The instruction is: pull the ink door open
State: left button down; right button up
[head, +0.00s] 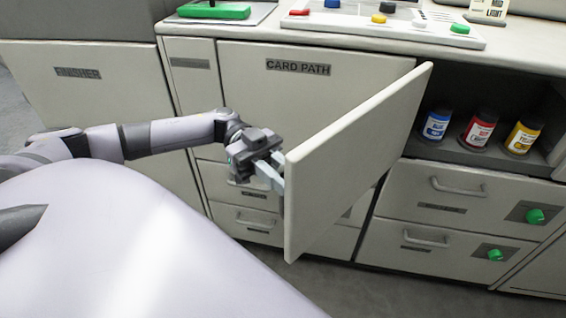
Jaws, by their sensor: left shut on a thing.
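The ink door (350,155) is a pale grey panel. It stands swung well out from the cabinet front, with its edge toward me. Behind it the ink compartment (455,152) is exposed, with a blue, a red and a yellow bottle inside. My left gripper (276,172) is at the door's free edge, on the left face side. Its fingers are shut on the door's handle, which is mostly hidden by the fingers and the door edge. My right gripper is not in view.
Drawers with bar handles (460,187) and green knobs (535,216) lie below the compartment. The CARD PATH panel (300,90) and the FINISHER panel (75,100) are closed. A counter (375,42) with a control board runs above. Dark floor (400,290) is clear in front.

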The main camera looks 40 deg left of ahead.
pick_arm(q)
jog(key=shift+w+a, duration=0.1)
jog(key=shift+a, duration=0.35)
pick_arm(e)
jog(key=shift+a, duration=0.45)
pick_arm(q)
jog(key=c, duration=1.1)
grip_release()
jog(key=shift+c, duration=0.2)
jog(key=w+a+b, duration=0.1)
jog(key=a, duration=0.6)
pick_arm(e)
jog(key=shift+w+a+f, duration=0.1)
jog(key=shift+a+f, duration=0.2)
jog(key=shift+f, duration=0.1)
